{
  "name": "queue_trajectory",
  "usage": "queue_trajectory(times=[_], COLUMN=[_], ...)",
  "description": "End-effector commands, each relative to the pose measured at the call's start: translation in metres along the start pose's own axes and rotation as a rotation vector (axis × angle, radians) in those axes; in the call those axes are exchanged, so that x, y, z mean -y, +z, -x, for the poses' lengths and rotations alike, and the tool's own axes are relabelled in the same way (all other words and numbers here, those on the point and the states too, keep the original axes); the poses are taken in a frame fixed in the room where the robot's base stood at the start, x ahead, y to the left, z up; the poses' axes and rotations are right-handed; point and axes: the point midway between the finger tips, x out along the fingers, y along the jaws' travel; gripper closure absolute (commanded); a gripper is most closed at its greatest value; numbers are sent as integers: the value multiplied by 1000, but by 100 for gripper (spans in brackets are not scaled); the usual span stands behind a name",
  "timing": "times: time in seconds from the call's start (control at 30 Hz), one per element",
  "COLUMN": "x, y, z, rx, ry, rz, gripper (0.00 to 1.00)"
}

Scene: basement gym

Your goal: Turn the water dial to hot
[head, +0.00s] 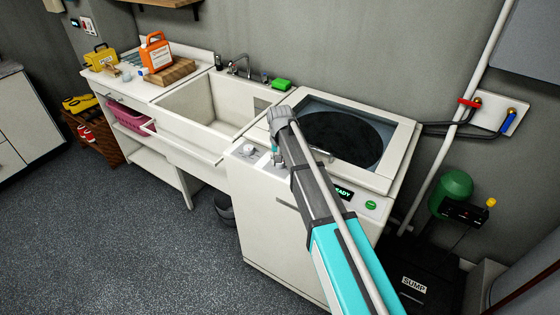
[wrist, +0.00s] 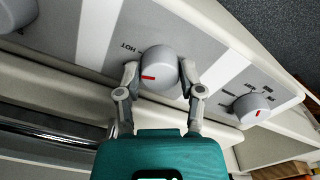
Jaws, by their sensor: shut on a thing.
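The water dial (wrist: 159,66) is a round grey knob with a red pointer mark on the washer's control panel. In the wrist view it sits between the two fingers of my gripper (wrist: 161,80), which is shut on its sides. The red mark points to the left. The printed word HOT is at the dial's upper left; the other labels around this dial are hidden or too small to read. In the head view my gripper (head: 275,158) is at the front panel of the white washer (head: 275,230), and my arm hides part of that panel.
Another knob (wrist: 251,108) with its own labels is right of the dial, and a third (wrist: 17,12) is at the upper left. The washer has a dark round lid window (head: 345,140), a lit display (head: 342,192) and a green button (head: 371,205). A sink (head: 205,105) adjoins on the left.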

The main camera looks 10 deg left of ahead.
Motion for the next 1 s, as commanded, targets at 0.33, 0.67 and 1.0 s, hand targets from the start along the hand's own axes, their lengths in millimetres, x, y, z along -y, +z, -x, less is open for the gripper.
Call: queue_trajectory(times=[0.33,0.67,1.0], x=[0,0,0], y=[0,0,0], z=[0,0,0], rx=[0,0,0], ry=[0,0,0], rz=[-238,-310,-312], gripper=[98,98,49])
